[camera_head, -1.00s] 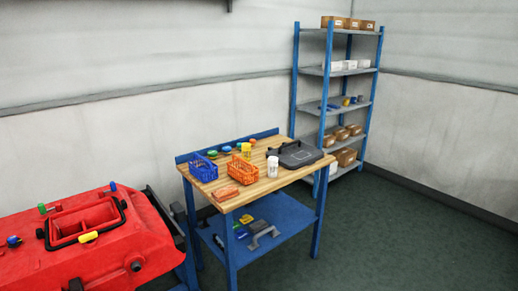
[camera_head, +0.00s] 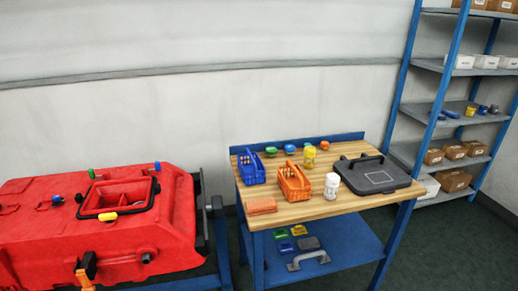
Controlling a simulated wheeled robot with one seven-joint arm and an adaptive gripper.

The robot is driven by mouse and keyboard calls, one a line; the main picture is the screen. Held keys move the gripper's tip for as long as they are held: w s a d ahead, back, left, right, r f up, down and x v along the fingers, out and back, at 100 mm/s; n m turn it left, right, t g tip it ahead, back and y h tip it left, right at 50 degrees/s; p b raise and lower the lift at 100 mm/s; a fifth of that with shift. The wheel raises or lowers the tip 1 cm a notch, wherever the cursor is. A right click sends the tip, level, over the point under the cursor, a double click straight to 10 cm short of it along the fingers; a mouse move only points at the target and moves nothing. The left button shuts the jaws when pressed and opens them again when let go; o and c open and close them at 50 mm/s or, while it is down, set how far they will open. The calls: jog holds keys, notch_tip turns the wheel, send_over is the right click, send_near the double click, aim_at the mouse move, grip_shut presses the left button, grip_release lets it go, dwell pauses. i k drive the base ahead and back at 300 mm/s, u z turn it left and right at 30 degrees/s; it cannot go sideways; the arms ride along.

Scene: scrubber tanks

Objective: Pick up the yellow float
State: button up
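Several yellow things show, and I cannot tell for certain which is the float. A small yellow rounded piece (camera_head: 108,216) lies at the front edge of the black-framed opening in the red tank (camera_head: 165,230) at left. A yellow cylinder (camera_head: 310,157) stands on the workbench behind the orange basket. A flat yellow piece (camera_head: 298,230) lies on the bench's lower shelf, and a small yellow item (camera_head: 470,111) sits on the tall rack at right. My gripper is not in view.
The wooden workbench (camera_head: 345,209) holds a blue basket (camera_head: 251,168), an orange basket (camera_head: 293,182), a white bottle (camera_head: 332,186), a black case (camera_head: 376,176) and small coloured caps. Blue and green fittings sit on the tank. Dark floor shows at lower right.

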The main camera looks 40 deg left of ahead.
aim_at(310, 151)
jog(key=u, duration=0.75)
jog(key=i, duration=0.65)
jog(key=u, duration=0.7)
